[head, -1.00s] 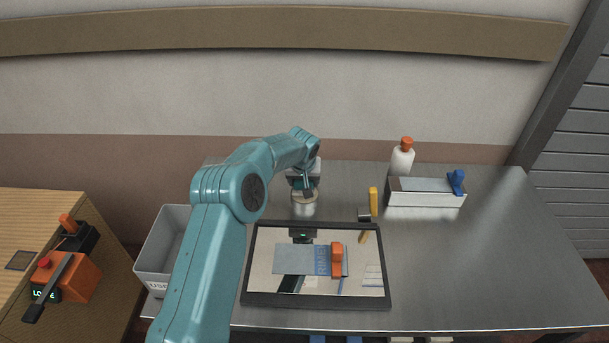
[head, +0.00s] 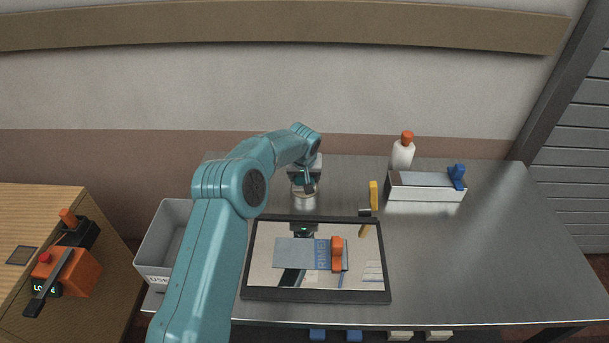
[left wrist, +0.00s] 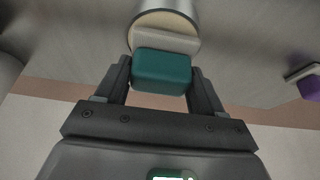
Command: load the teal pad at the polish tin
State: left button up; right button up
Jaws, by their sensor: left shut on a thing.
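My left gripper (left wrist: 163,85) is shut on the teal pad (left wrist: 161,71), which has a pale grey face turned away from me. The polish tin (head: 304,199) is a short metal cylinder standing on the steel table behind the framed panel. In the left wrist view the round mouth of the tin (left wrist: 150,19) has a cream inside, and the pad's pale face overlaps it. I cannot tell whether the pad touches the polish. In the head view my left gripper (head: 305,181) is right over the tin, and the arm partly hides it. My right gripper is not in view.
A yellow-handled tool (head: 374,194), a white bottle (head: 402,155), a box (head: 425,191) and a grey bin (head: 155,250) are nearby. The table's right side is clear.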

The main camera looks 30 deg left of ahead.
pick_arm(q)
jog(key=shift+f+b, duration=0.35)
jog(key=shift+f, duration=0.1)
jog(key=shift+b, duration=0.3)
dwell(1.7)
jog(key=shift+r, duration=0.1)
jog(key=shift+r+p, duration=1.7)
jog(key=shift+r, duration=1.75)
jog(key=shift+w+d, duration=0.1)
